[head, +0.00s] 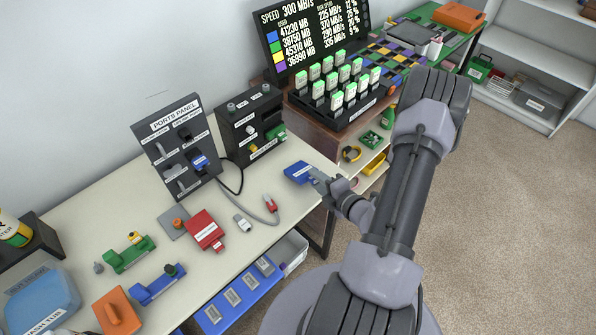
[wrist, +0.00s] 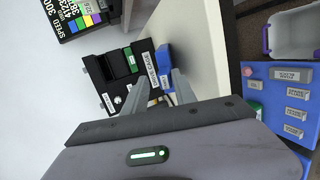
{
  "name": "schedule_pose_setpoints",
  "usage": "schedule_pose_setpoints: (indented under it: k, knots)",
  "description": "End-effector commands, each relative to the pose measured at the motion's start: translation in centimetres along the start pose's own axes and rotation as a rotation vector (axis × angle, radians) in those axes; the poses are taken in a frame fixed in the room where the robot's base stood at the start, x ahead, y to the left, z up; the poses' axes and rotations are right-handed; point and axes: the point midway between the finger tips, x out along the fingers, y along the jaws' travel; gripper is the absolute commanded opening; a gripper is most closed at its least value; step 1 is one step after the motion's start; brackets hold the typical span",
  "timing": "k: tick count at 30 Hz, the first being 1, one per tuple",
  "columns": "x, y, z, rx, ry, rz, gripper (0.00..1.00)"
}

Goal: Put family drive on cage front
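My gripper (head: 314,177) is at the front right of the white bench. In the wrist view the blue drive (wrist: 165,55) shows at the fingertips. The black cage (head: 250,121) stands at the back of the bench, up and left of the held drive, with labels, a green drive (head: 276,133) at its right end and a yellow item low on its front. It also shows in the wrist view (wrist: 92,72). The gap between drive and cage is clear.
The ports panel (head: 178,147) stands left of the cage. A red box (head: 206,231), loose plugs and a grey cable (head: 250,207) lie on the bench in front. A rack of green-topped drives (head: 340,84) stands at the right. A blue tray (head: 240,298) is below the bench front.

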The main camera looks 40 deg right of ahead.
Motion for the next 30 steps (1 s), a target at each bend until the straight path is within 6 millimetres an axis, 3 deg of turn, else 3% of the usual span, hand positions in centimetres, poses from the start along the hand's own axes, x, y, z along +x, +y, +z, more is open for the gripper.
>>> schedule_pose_setpoints:
  k: [4, 14, 22, 30]
  knots:
    - [-1.8, 0.1, 0.1, 0.002, -0.002, 0.0, 0.32]
    - [-2.1, 0.1, 0.0, 0.0, 0.0, 0.0, 0.32]
    - [-6.5, 5.5, 0.1, 0.001, -0.002, -0.001, 0.32]
    - [-7.2, 5.6, 0.0, -0.001, 0.001, 0.0, 0.32]
